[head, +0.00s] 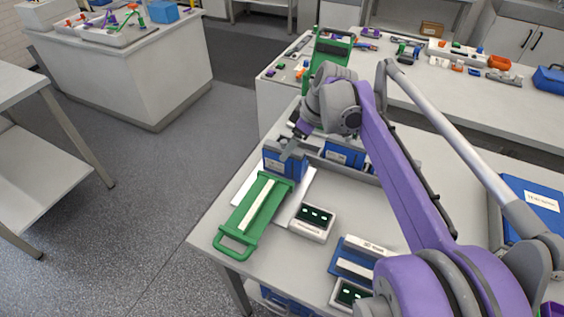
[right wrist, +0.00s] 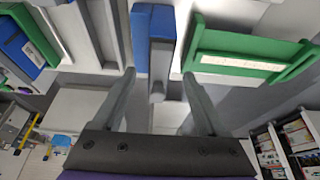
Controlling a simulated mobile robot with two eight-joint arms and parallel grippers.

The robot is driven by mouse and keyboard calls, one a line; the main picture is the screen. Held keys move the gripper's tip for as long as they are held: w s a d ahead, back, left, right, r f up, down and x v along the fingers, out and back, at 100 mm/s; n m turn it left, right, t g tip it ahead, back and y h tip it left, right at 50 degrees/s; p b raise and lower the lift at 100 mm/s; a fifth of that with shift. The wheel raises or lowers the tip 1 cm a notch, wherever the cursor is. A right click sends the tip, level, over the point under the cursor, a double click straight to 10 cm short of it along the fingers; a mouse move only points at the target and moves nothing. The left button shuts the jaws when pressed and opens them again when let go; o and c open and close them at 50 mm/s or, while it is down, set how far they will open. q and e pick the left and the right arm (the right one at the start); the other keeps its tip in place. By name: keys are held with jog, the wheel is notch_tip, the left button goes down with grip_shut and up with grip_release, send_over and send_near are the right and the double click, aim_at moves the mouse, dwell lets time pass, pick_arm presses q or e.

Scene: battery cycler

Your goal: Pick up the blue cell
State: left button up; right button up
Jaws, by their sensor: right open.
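A blue cell (head: 284,164) stands at the left end of the grey tray, behind the green handled carrier (head: 230,230). A second blue block (head: 345,154) sits to its right, partly hidden by my arm. My right gripper (head: 291,149) is at the top of the left blue cell, and its fingers partly cover it. In the right wrist view the right gripper (right wrist: 158,73) has its fingers apart. A blue block with a grey strip (right wrist: 153,35) lies ahead of the gap between them; contact cannot be told. My left gripper is not in view.
A small device with a dark display (head: 312,222) and a blue-and-white unit (head: 360,258) stand on the bench. A blue case (head: 533,205) lies at the right. The green carrier also shows in the right wrist view (right wrist: 235,55), beside the fingers. A green frame (head: 330,48) stands behind my wrist.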

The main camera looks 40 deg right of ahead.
jog(key=x, duration=0.5)
jog(key=shift+w+f, duration=0.15)
jog(key=shift+w, duration=0.15)
grip_shut()
dwell(1.1)
